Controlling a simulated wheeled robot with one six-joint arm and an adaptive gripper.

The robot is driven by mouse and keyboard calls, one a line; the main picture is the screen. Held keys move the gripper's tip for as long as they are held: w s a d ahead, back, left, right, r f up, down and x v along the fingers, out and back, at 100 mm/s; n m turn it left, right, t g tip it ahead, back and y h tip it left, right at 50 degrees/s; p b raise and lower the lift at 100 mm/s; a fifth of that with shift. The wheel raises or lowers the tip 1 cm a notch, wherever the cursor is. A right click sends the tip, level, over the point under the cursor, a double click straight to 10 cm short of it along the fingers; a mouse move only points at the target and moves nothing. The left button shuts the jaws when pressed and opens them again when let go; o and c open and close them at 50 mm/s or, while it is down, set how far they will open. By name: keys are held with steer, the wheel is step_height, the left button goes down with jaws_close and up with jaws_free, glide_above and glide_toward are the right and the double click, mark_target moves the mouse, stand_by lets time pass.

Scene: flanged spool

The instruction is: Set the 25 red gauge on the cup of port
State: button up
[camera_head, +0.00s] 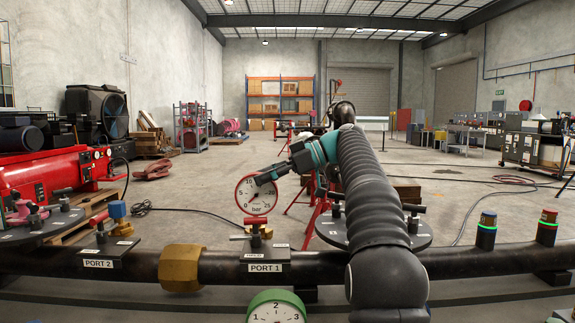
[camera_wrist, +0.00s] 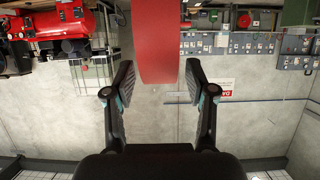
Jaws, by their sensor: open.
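The red-rimmed gauge (camera_head: 257,196) has a white dial marked in bar and stands upright directly above the Port 1 fitting (camera_head: 256,239). Its lower edge meets the fitting's red top in the picture; the cup is hidden, and I cannot tell whether the gauge sits in it. My gripper (camera_head: 268,177) is at the gauge's upper right. In the wrist view, a broad red shape (camera_wrist: 160,42), likely the gauge's side, lies between my open fingers (camera_wrist: 158,82), with a gap on both sides. The Port 1 label (camera_head: 265,268) is on the pipe below.
A green-rimmed gauge (camera_head: 276,308) is at the bottom edge. The dark pipe (camera_head: 222,266) crosses the front, with a brass collar (camera_head: 182,268) left of Port 1. The Port 2 label (camera_head: 98,263) is farther left.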

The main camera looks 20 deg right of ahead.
steer(key=v, duration=0.7)
steer(key=shift+d, duration=0.2)
steer(key=shift+s+r, duration=0.1)
steer(key=shift+s, duration=0.1)
